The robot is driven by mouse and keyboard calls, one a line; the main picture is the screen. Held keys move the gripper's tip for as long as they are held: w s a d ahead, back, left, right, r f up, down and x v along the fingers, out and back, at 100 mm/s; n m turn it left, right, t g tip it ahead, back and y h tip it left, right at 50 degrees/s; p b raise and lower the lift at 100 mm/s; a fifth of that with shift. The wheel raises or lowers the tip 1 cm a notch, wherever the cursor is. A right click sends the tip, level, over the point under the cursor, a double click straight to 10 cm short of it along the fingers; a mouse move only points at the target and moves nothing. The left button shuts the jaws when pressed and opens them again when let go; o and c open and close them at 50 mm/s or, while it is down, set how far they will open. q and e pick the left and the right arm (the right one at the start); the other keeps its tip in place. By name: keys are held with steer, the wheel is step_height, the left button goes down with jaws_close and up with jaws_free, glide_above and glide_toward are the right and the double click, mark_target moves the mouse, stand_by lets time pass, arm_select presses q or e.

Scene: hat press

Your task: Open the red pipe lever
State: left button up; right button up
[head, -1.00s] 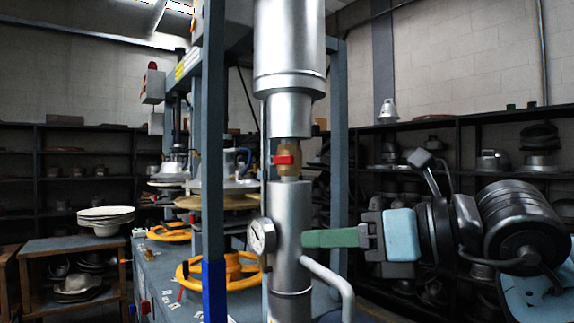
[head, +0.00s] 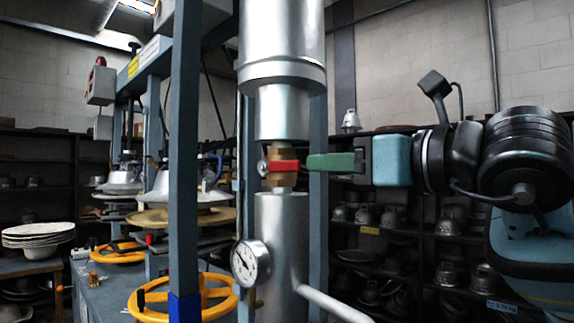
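The red pipe lever (head: 285,166) sits on a brass valve (head: 282,181) between two thick silver pipe sections. It shows as a short, roughly level red bar reaching right across the valve. My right gripper (head: 308,162), with green fingers, comes in from the right at the lever's height. Its fingertips are just right of the lever's right end; I cannot tell whether they touch it. The fingers overlap edge-on, so their opening is hidden. My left gripper is out of view.
A round gauge (head: 250,262) and a silver side pipe (head: 335,304) stick out of the lower silver pipe (head: 282,225). A grey-blue post (head: 184,150) and a yellow handwheel (head: 207,298) stand to the left. Shelves with metal moulds line the back.

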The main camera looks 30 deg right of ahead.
mark_target(300, 165)
steer(key=shift+p+x, duration=0.6)
steer(key=shift+x, duration=3.35)
steer(key=shift+f, duration=0.1)
jaws_close()
